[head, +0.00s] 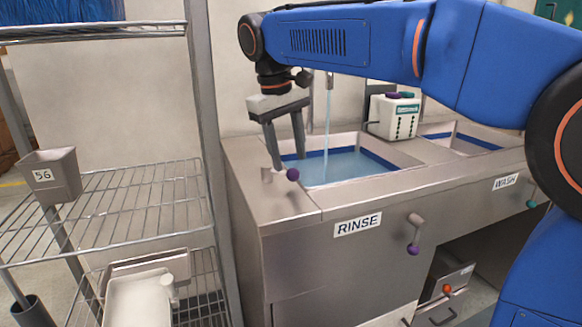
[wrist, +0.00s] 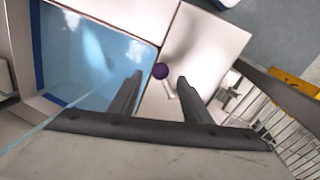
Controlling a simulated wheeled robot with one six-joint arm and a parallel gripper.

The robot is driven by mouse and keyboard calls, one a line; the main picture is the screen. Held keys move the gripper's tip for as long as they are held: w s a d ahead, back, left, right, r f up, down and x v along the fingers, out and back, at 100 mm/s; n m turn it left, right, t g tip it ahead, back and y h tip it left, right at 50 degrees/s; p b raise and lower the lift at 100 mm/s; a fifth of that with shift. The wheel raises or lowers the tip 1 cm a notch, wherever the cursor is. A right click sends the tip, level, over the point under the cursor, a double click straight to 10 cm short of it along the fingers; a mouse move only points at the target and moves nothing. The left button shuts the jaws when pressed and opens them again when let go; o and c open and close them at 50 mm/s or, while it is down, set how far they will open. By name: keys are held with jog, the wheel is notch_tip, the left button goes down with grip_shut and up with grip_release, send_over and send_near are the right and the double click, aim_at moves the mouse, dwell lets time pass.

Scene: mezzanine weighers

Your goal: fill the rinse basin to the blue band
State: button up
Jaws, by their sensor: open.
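The rinse basin (head: 381,146), labelled RINSE, holds pale blue water (head: 340,168). A thin stream (head: 327,115) falls into it from a spout (head: 330,80). A dark blue band (head: 383,158) runs around its inner walls, and the water surface lies close to the band's lower edge; the exact gap is hard to tell. A lever with a purple knob (head: 292,174) stands at the basin's left deck. My gripper (head: 287,162) is open above it. In the wrist view the purple knob (wrist: 160,71) shows between the open fingertips (wrist: 160,78), with no clear contact.
A white box (head: 393,119) stands between the basins. A wire rack (head: 130,200) stands close on the left.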

aim_at(292, 169)
jog(key=shift+x, duration=2)
grip_shut()
